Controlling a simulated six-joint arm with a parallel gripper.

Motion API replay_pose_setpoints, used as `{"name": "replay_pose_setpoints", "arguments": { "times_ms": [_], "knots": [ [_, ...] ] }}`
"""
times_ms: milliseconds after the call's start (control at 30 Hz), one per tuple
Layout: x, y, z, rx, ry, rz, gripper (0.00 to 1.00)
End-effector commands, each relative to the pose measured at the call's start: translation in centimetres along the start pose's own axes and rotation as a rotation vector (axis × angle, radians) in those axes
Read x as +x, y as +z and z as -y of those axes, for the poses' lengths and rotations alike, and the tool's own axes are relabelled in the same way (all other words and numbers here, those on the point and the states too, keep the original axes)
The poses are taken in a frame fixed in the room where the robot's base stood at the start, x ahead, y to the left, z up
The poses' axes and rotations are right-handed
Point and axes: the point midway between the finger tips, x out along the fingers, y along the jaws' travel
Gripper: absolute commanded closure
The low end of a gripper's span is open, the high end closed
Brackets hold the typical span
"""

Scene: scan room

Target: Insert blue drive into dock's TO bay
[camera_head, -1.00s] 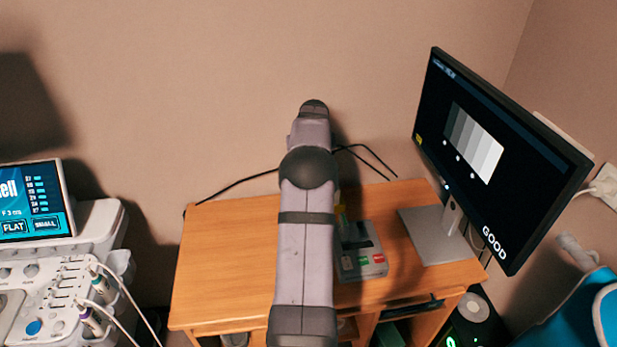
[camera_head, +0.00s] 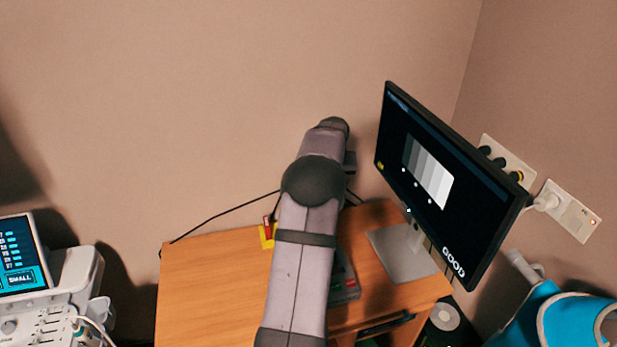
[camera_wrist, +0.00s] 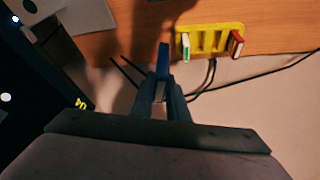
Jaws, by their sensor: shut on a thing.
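In the wrist view my gripper (camera_wrist: 165,82) is shut on the blue drive (camera_wrist: 163,57), which sticks out beyond the fingertips. The drive looks clear of the yellow rack (camera_wrist: 208,52), just to its right in that view. My gripper's fingers and the blue drive are hidden behind my arm in the head view. The grey dock (camera_head: 345,284) sits on the desk, partly hidden behind my arm. Its bays and their labels cannot be made out now.
The rack holds a red drive (camera_wrist: 236,44) and a green-and-white one (camera_wrist: 185,50). A monitor (camera_head: 450,185) showing "GOOD" stands at the desk's right on a grey foot (camera_head: 393,258). Dark cables run behind the desk (camera_head: 210,290). The desk's left part is clear.

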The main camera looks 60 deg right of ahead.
Motion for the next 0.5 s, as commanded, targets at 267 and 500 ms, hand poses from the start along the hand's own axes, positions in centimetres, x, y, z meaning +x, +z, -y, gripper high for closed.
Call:
{"name": "replay_pose_setpoints", "arguments": {
  "times_ms": [267,500],
  "knots": [
    [-1.8,5.0,-3.4,0.114,0.047,0.002,1.0],
    [1.1,11.3,-1.8,0.052,0.02,0.004,1.0]
  ]
}}
